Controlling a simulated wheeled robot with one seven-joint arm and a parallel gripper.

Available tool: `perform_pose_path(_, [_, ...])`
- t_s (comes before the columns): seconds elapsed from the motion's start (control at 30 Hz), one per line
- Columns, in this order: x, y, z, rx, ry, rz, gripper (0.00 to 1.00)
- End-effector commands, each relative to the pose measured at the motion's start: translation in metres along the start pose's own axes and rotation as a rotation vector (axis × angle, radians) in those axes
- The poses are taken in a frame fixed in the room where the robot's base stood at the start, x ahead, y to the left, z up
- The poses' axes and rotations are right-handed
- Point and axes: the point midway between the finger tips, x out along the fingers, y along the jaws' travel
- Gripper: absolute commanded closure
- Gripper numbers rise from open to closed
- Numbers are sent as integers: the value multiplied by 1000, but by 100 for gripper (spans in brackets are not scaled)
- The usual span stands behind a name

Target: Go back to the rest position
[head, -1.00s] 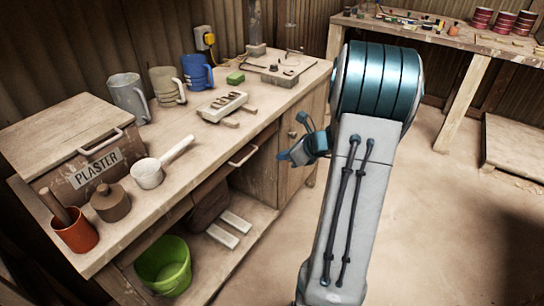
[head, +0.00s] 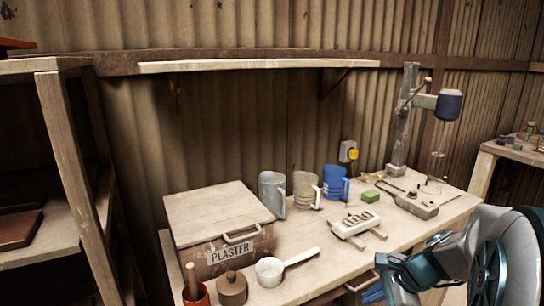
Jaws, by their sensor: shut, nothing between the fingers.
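My arm (head: 500,262) shows at the lower right, folded, in front of the bench's right part. My gripper (head: 384,264) is at its left end, before the bench's front edge. It is shut and holds nothing; its fingers show small and partly turned away.
The wooden bench (head: 325,268) carries a plaster box (head: 215,213), a white ladle (head: 270,271), a blue mug (head: 335,184), a pale mould (head: 355,224) and a press (head: 398,140). A shelf unit (head: 70,150) stands left. A wall shelf (head: 260,66) runs above.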

Motion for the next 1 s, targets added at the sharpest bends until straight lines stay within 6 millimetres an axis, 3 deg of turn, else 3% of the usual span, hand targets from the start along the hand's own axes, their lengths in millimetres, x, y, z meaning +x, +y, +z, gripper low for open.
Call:
perform_pose_path(0.03, [-14,7,28,-158,22,44,100])
perform_pose_path(0.2, [-42,44,83,-678,99,195,100])
perform_pose_path(0.33, [-65,69,108,-1053,155,298,100])
perform_pose_path(0.5, [-88,89,122,-1409,213,394,100])
perform_pose_path(0.7, [-97,97,124,-1572,243,442,100])
perform_pose_path(1.0, [-97,97,124,-1572,243,442,100])
